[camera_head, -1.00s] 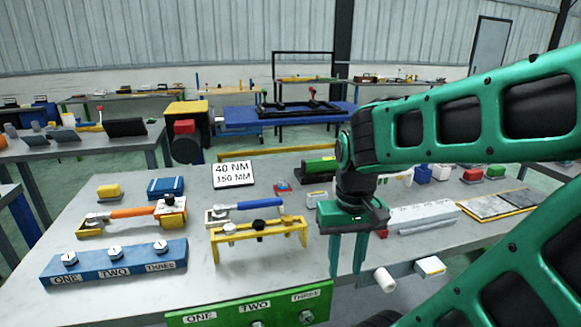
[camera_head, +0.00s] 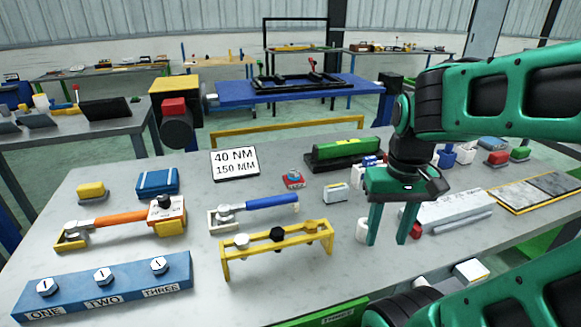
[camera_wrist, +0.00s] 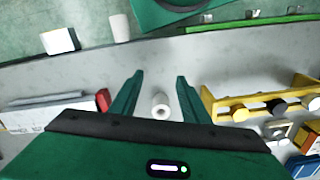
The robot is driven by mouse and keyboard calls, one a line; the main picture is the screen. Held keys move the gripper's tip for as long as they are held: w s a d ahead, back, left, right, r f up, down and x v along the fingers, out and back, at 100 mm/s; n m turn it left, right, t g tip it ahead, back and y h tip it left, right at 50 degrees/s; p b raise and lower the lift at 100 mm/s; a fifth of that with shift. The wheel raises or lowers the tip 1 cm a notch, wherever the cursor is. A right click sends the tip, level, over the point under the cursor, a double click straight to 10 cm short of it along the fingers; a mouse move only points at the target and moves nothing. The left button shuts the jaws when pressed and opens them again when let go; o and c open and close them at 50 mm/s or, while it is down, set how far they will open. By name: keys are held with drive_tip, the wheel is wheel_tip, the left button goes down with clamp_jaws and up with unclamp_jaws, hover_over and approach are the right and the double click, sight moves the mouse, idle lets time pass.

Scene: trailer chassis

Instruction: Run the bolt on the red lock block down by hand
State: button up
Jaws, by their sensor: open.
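My gripper (camera_head: 390,240) is open and empty over the right front of the grey table; it also shows in the wrist view (camera_wrist: 160,77). In the wrist view a white hollow cylinder (camera_wrist: 161,106) appears between its fingers, apparently below them. I cannot tell for sure which thing is the red lock block. A small red piece (camera_head: 313,66) stands by the black frame (camera_head: 270,80) on the far blue table, too small to show a bolt. A red block (camera_head: 174,107) sits on the yellow and black machine at the back left.
The grey table (camera_head: 130,225) holds a blue block with three bolts (camera_head: 100,285), a yellow rack (camera_head: 275,255), an orange-handled wrench (camera_head: 120,218), a blue-handled wrench (camera_head: 250,207) and a "40 NM 150 MM" sign (camera_head: 235,163). Green floor shows between this table and the blue one.

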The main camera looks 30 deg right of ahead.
drive_tip(key=w+d+r+n, duration=0.1)
drive_tip(key=w+r+n, duration=0.3)
drive_tip(key=w, duration=0.5)
drive_tip(key=w+d+r+n, duration=0.1)
drive_tip(key=w+r+n, duration=0.1)
drive_tip(key=w+n, duration=0.55)
drive_tip(key=n, duration=1.4)
hover_over(294, 170)
wheel_tip(294, 170, down, 10)
drive_tip(key=shift+s+a+r, duration=0.1)
drive_tip(key=shift+r, duration=0.15)
drive_tip(key=shift+c, duration=0.7)
